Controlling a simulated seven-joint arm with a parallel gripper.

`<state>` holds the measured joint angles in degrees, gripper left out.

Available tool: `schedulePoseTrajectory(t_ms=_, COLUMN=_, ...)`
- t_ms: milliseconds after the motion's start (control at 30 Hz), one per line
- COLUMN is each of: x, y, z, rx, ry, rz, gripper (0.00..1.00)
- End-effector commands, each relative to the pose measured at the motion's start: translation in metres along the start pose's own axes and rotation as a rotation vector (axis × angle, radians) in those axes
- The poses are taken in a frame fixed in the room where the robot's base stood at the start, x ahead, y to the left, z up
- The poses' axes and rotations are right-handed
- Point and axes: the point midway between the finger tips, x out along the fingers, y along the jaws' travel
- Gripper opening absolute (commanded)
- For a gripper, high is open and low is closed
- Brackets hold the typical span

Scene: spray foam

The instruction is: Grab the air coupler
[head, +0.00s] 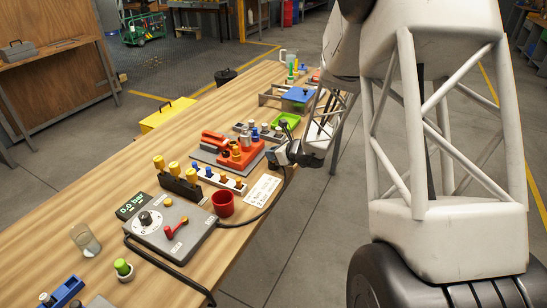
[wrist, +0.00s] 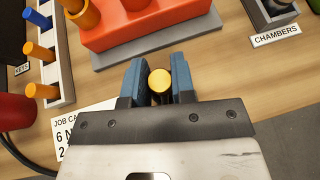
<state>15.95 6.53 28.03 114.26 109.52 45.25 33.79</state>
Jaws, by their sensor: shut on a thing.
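The air coupler, seen as a round piece with a brass-yellow end (wrist: 160,80), sits between the two blue fingers of my gripper (wrist: 160,76) in the wrist view. The fingers are shut on its sides. In the head view my gripper (head: 283,153) is at the right edge of the bench, beside the orange fixture. A black hose (head: 272,205) runs from the grey control box up toward my gripper. The coupler itself is too small to make out in the head view, and its lower part is hidden in the wrist view.
The orange fixture (head: 232,150) on its grey plate (wrist: 155,48) lies just ahead of my gripper. A white rack (head: 212,177) with blue and orange pieces, a red cup (head: 223,203), a job card (head: 263,190) and the control box (head: 170,228) stand nearby.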

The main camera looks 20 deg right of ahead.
Motion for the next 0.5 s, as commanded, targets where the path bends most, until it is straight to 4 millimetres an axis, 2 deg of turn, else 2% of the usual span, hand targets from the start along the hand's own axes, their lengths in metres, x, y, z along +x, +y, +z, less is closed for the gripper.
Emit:
schedulePoseTrajectory(t_ms=267, x=-0.005, y=0.0, z=0.009, rx=-0.001, ry=-0.001, rz=-0.001, gripper=0.0)
schedulePoseTrajectory(t_ms=500, x=-0.018, y=0.0, z=0.033, rx=-0.003, ry=-0.002, rz=-0.001, gripper=0.0)
